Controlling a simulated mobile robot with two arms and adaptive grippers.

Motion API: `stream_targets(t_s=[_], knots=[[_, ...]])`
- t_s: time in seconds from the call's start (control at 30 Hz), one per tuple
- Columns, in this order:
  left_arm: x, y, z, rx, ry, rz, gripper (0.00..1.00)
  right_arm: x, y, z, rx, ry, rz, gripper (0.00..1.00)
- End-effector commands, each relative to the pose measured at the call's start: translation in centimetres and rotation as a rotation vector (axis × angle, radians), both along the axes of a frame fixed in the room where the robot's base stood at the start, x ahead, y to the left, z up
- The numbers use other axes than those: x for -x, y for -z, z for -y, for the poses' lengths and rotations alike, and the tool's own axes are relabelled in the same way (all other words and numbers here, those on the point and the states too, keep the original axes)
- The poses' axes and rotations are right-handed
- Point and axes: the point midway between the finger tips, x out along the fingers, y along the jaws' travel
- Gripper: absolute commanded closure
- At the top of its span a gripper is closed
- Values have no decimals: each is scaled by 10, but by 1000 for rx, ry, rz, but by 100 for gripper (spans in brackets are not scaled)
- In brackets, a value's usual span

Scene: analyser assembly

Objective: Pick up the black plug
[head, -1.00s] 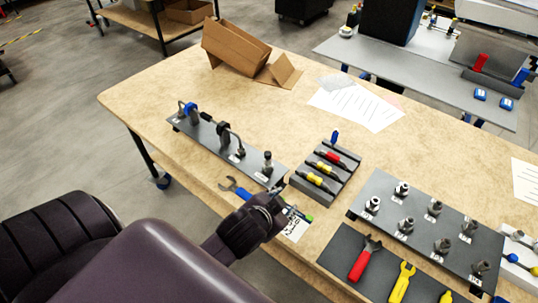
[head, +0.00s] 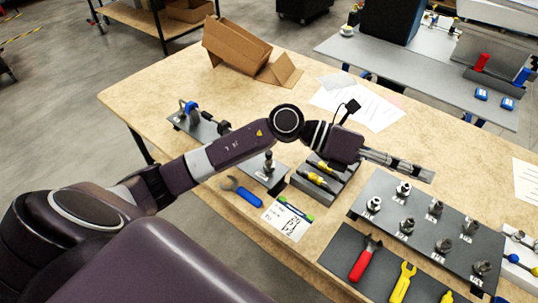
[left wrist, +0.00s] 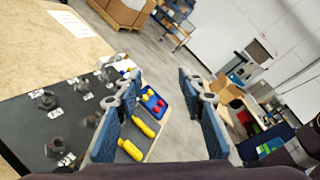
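My left gripper (head: 425,174) reaches over the table above the back edge of the grey fittings board (head: 380,190). In the left wrist view its two fingers (left wrist: 160,112) are apart with nothing between them. A dark upright plug-like piece (head: 268,163) stands on the front end of the long grey rack (head: 262,178). I cannot tell for sure that it is the black plug. My left arm hides the middle of that rack. Several metal fittings (head: 403,190) stand on the fittings board, which also shows in the left wrist view (left wrist: 25,110). My right gripper is not in view.
A small holder (head: 335,192) with yellow-handled tools stands under my left forearm. A blue wrench (head: 242,191) and a label card (head: 287,219) lie at the front edge. Red pliers (head: 365,262) and a yellow wrench (head: 402,283) lie on a dark mat. A cardboard box (head: 235,46) stands behind.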

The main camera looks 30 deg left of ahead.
Motion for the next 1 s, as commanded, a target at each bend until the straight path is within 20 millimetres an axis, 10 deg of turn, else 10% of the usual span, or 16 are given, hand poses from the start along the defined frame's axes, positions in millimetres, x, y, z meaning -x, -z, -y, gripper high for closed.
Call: stream_targets(t_s=[0.27,0.53,0.7,1.0], knots=[[-16,101,-138,-805,199,82,64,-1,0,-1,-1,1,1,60],[-17,101,-306,-1338,222,-85,64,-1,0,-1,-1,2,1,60],[-11,95,-341,-1436,221,-146,64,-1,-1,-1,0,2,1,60],[-10,125,-341,-1439,223,-152,64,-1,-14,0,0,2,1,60]])
